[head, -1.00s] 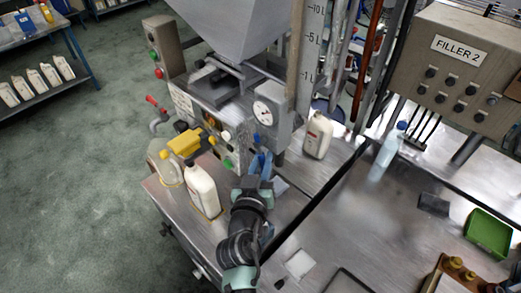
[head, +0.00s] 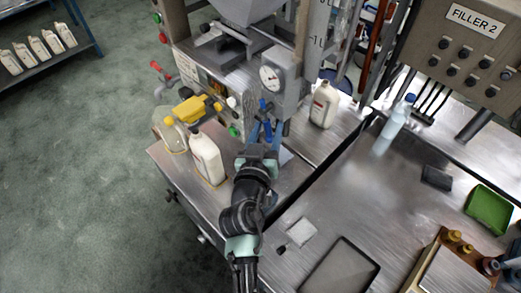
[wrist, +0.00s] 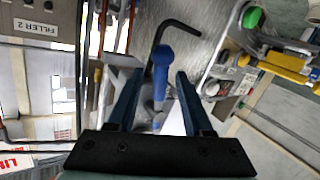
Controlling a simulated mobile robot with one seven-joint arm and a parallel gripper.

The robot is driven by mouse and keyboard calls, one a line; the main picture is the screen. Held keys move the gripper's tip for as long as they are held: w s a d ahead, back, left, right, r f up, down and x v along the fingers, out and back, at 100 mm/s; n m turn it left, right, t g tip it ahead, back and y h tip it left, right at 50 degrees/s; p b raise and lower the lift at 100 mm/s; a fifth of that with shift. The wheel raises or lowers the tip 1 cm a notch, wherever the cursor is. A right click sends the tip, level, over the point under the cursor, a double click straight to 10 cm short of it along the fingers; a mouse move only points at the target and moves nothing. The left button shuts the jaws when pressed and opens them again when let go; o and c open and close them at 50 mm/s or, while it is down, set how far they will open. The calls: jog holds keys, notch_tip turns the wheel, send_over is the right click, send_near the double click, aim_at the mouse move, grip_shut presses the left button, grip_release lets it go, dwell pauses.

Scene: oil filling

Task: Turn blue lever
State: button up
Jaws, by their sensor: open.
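The blue lever (head: 264,104) is on the front of the filling machine, below the round gauge. In the wrist view the blue lever (wrist: 160,62) shows as a rounded blue handle narrowing to a thin end. My gripper (head: 267,129) is open in front of the machine, its fingers pointing at the lever. In the wrist view the two dark blue fingers of my gripper (wrist: 160,80) lie to the left and right of the lever with gaps on both sides. I cannot tell how deep the lever sits between them.
A white bottle (head: 207,158) and a yellow-handled valve (head: 194,108) are left of my gripper. Another white bottle (head: 324,104) stands to its right, near a clear blue-capped bottle (head: 394,124). A black bent rod (wrist: 172,32) shows behind the lever. The metal bench front right is partly clear.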

jog(key=b+v, duration=0.4)
jog(key=v, duration=0.8)
jog(key=shift+c, duration=0.3)
